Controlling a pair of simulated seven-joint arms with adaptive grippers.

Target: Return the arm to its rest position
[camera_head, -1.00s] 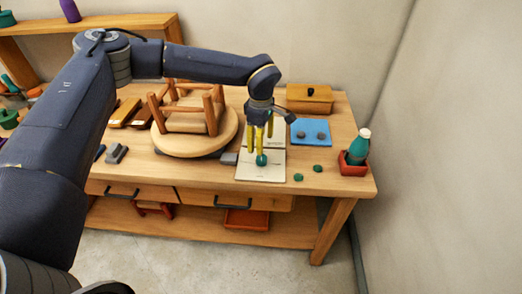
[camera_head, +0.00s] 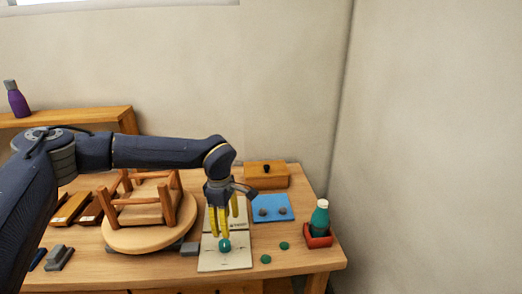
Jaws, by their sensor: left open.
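My left arm reaches in from the left across the wooden workbench (camera_head: 300,258). Its left gripper (camera_head: 226,228) points down with yellow fingers apart, over a pale board or card (camera_head: 225,262). A small green round thing (camera_head: 224,245) is at the fingertips; whether they touch it cannot be told. An upturned wooden stool (camera_head: 145,206) with its legs up sits on a round wooden disc (camera_head: 150,236) to the left of the gripper. My right gripper is not in view.
A blue mat (camera_head: 272,208) with two grey pieces lies to the right, with a wooden box (camera_head: 266,174) behind. A green bottle (camera_head: 320,217) stands in a red tray (camera_head: 318,237). Two green discs (camera_head: 266,259) lie in front. Grey blocks (camera_head: 59,258) lie at left.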

